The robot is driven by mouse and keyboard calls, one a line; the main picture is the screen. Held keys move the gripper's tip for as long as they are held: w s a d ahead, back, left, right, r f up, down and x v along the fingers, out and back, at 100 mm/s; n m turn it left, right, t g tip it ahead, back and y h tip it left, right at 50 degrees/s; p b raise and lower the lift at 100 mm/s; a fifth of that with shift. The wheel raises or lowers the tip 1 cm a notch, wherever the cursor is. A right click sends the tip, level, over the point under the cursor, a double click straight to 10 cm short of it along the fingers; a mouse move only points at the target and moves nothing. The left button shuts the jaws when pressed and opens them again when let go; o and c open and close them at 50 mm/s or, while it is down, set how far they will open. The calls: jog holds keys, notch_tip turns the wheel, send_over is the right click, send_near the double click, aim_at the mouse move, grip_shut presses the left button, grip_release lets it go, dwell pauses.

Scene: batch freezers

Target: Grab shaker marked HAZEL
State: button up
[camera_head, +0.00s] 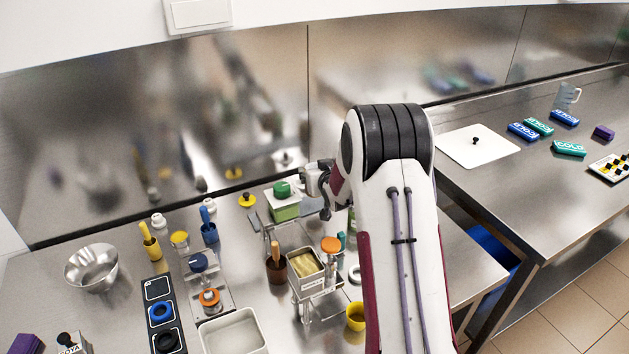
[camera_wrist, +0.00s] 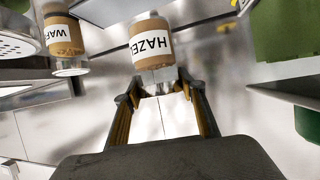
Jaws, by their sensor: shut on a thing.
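The shaker marked HAZEL (camera_wrist: 151,43) shows in the wrist view, a clear jar with tan contents and a white label with black letters. My gripper (camera_wrist: 160,85) is shut on its near end, with one finger on each side. In the head view my gripper (camera_head: 325,203) is at the back of the counter, right of a green box, and is partly hidden by my own arm. I cannot make out the HAZEL shaker in the head view.
Another shaker labelled WAF... (camera_wrist: 62,38) stands close by at left in the wrist view. The green box (camera_head: 285,210) is beside my gripper. A metal stand with a tub (camera_head: 306,284) is in front. A steel bowl (camera_head: 91,268) is far left.

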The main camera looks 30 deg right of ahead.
jog(key=shift+r, duration=2.15)
